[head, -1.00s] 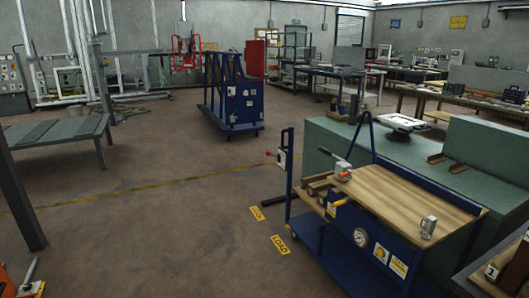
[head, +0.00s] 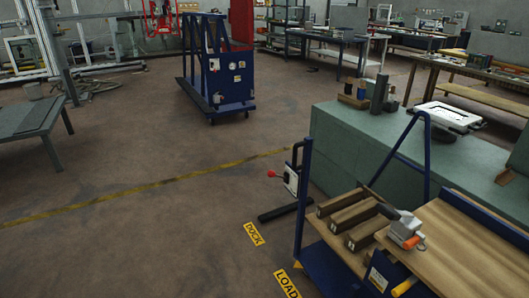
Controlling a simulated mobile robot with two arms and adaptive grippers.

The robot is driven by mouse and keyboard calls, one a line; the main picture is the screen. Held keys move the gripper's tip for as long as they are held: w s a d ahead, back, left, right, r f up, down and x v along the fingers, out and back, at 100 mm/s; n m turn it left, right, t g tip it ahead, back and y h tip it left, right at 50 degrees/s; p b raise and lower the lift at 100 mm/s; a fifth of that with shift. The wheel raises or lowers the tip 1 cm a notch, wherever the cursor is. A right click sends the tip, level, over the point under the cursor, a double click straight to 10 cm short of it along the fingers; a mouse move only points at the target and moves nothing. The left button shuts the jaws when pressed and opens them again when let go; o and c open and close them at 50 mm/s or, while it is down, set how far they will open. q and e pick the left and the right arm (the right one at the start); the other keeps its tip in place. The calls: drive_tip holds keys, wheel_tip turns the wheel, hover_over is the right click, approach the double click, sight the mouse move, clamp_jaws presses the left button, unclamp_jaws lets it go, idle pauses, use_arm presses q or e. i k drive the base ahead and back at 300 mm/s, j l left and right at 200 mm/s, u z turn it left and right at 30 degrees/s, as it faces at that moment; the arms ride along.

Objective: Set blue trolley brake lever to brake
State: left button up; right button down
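A blue trolley with a wooden top (head: 470,240) stands at the lower right of the head view, cut off by the bottom edge. A yellow handle (head: 405,286) shows at its blue front panel, beside a small label. A lever with a red knob (head: 272,174) sticks out left from a white plate (head: 291,180) near the trolley's left end. I cannot tell which of these is the brake lever or read any lever position. Neither of my grippers is in view.
Wooden blocks (head: 345,215) and a grey and orange clamp-like device (head: 405,230) sit on the trolley. Yellow DOCK (head: 254,234) and LOAD (head: 287,284) signs mark the floor. A green bench (head: 350,150) stands behind. Another blue cart (head: 226,80) is farther back.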

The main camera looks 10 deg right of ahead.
sight(270, 173)
drive_tip(key=i, duration=1.45)
drive_tip(key=j+u, duration=0.05)
drive_tip(key=j, duration=0.05)
